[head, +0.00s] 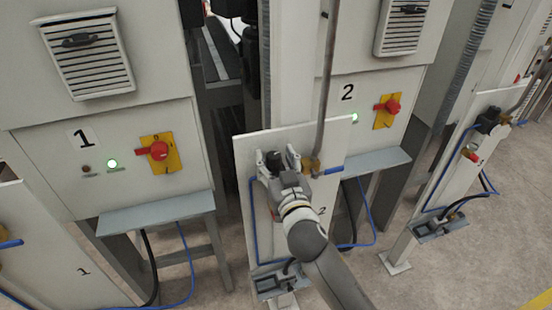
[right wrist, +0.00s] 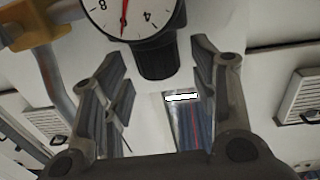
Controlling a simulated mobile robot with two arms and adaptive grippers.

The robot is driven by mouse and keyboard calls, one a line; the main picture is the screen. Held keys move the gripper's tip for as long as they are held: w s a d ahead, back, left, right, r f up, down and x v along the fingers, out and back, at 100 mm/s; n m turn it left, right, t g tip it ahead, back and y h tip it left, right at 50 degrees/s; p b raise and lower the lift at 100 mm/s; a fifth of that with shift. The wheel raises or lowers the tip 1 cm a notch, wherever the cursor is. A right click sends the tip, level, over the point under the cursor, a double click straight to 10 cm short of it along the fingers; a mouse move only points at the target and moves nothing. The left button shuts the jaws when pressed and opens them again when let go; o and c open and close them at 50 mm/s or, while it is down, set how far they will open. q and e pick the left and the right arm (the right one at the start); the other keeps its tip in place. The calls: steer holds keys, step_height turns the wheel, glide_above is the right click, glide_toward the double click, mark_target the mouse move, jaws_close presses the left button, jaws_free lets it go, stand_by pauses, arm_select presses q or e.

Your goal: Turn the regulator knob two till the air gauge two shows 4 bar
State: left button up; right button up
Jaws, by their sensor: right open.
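Air gauge two (right wrist: 135,20) shows upside down and cut off at the top edge of the right wrist view. Its red needle lies between the numbers 8 and 4. The black regulator knob two (right wrist: 157,60) sits just by the gauge. My right gripper (right wrist: 156,53) is open, with one finger on each side of the knob and visible gaps beside it. In the head view my right gripper (head: 278,160) is at the white panel two (head: 245,148) and hides most of the regulator and gauge. My left gripper is not in view.
A brass-coloured fitting (head: 312,165) and pipe (head: 325,90) stand beside my right gripper. Blue hose (head: 252,225) runs down the panel. Grey shelves (head: 155,212) and red switches (head: 393,107) are on the cabinets. Another panel (head: 465,150) stands at the right.

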steer(key=c, duration=1)
steer(key=shift+d+n+y, duration=0.1)
steer(key=shift+n+y, duration=0.2)
steer(key=n+g+y, duration=0.1)
steer(key=y, duration=0.1)
steer(key=n+g+y, duration=0.1)
steer(key=n+y, duration=0.1)
steer(key=y, duration=0.1)
steer(key=shift+w+d+g, duration=0.2)
steer(key=shift+d+g, duration=0.1)
steer(key=shift+d, duration=0.1)
steer(key=shift+w+d+n+g+y, duration=0.1)
steer(key=shift+w+n+g+y, duration=0.05)
steer(key=shift+n+g+y, duration=0.75)
steer(key=shift+w+d+n+g+y, duration=0.1)
steer(key=shift+n+g+y, duration=0.7)
steer(key=shift+n+y, duration=0.2)
steer(key=shift+w+d+n+g+y+b, duration=0.1)
steer(key=shift+n+g+y+b, duration=0.2)
steer(key=shift+n+g+y, duration=0.45)
steer(key=shift+w+n+g+y+b, duration=0.1)
steer(key=shift+n+g+y+b, duration=0.3)
steer(key=shift+g, duration=0.65)
steer(key=shift+w+n+g+y+b, duration=0.1)
steer(key=shift+n+g+y+b, duration=0.25)
steer(key=shift+n+g, duration=0.8)
steer(key=shift+g, duration=0.45)
